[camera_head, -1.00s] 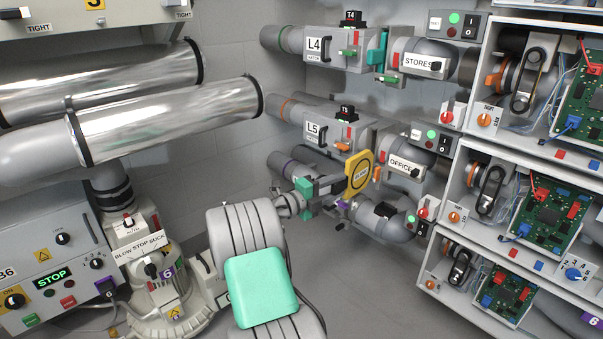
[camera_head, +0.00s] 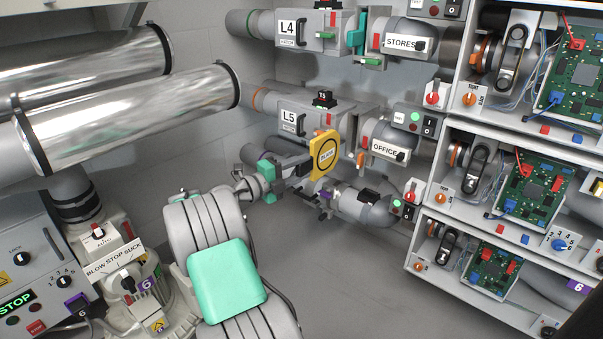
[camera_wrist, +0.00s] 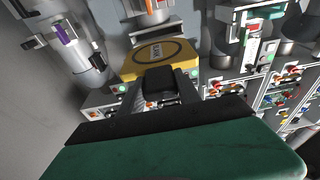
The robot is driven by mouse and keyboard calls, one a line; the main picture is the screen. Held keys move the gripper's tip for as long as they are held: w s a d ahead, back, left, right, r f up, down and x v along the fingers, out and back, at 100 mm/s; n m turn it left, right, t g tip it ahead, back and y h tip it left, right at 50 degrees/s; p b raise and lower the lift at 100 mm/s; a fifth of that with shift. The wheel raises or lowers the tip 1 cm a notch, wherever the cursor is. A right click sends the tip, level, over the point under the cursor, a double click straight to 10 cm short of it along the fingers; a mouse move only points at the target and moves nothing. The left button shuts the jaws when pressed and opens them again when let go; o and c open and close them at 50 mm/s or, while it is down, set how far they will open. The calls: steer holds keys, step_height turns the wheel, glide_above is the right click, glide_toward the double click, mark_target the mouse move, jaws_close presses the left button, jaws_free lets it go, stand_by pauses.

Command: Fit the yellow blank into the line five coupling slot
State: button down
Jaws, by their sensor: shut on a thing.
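The yellow blank (camera_head: 325,154) is a flat plate with a ring mark and a label. My gripper (camera_head: 307,168) is shut on its near side and holds it up in front of the line five pipe (camera_head: 291,121). In the head view, the blank overlaps the gap between the L5 hatch and the OFFICE pipe (camera_head: 384,149). The line five coupling slot is mostly hidden behind it, and I cannot tell whether they touch. In the wrist view, the blank (camera_wrist: 160,61) lies just beyond my gripper (camera_wrist: 158,86), before an orange part.
A teal blank (camera_head: 357,34) sits in the line four pipe above. A lower pipe (camera_head: 362,205) with a purple part runs below the blank. Shelves of circuit boards (camera_head: 530,195) stand at right. Shiny ducts (camera_head: 130,110) are at left. Open floor lies below centre.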

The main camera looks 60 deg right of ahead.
steer(key=shift+a+f+b, duration=0.15)
steer(key=shift+f+b, duration=0.15)
steer(key=shift+b, duration=0.65)
steer(key=w+x, duration=0.2)
steer(key=x, duration=0.8)
steer(key=w+d+p+x, duration=0.1)
steer(key=w+x, duration=0.1)
steer(key=x, duration=0.9)
steer(key=shift+d+r, duration=0.25)
steer(key=shift+d, duration=0.1)
steer(key=shift+s+d, duration=0.1)
steer(key=c, duration=0.8)
jaws_free()
steer(key=shift+o, duration=0.2)
steer(key=shift+f, duration=0.1)
steer(key=p+v, duration=0.2)
steer(key=v, duration=0.5)
steer(key=shift+a, duration=0.4)
